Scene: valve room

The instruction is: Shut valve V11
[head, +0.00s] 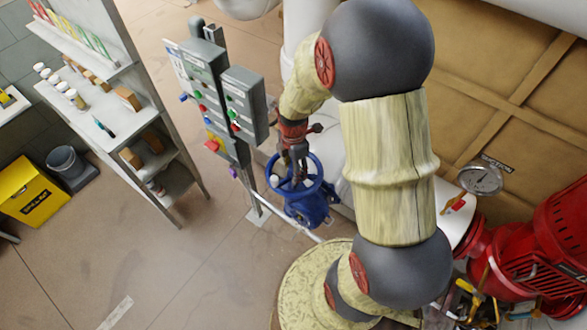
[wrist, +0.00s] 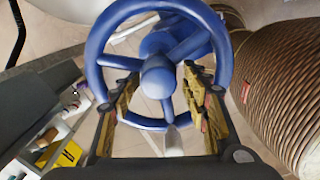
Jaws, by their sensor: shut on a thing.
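A blue valve with a round handwheel (head: 320,172) stands low on a pipe, below and left of my arm in the head view. Its blue body (head: 310,210) is below the wheel. My gripper (head: 297,168) reaches down into the wheel from above. In the wrist view, the wheel's hub (wrist: 158,82) and spokes show in the middle, and the fingers of my gripper (wrist: 160,95) stand on either side of the hub, shut on the wheel. The exact contact is partly hidden. I cannot read a V11 tag on the valve.
A grey control panel (head: 205,85) with coloured buttons stands close left of the valve. A shelf unit (head: 125,115), a yellow bin (head: 30,192) and a grey bucket (head: 66,165) are further left. Red machinery (head: 545,245) and a gauge (head: 480,179) are at right. The floor at lower left is largely clear.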

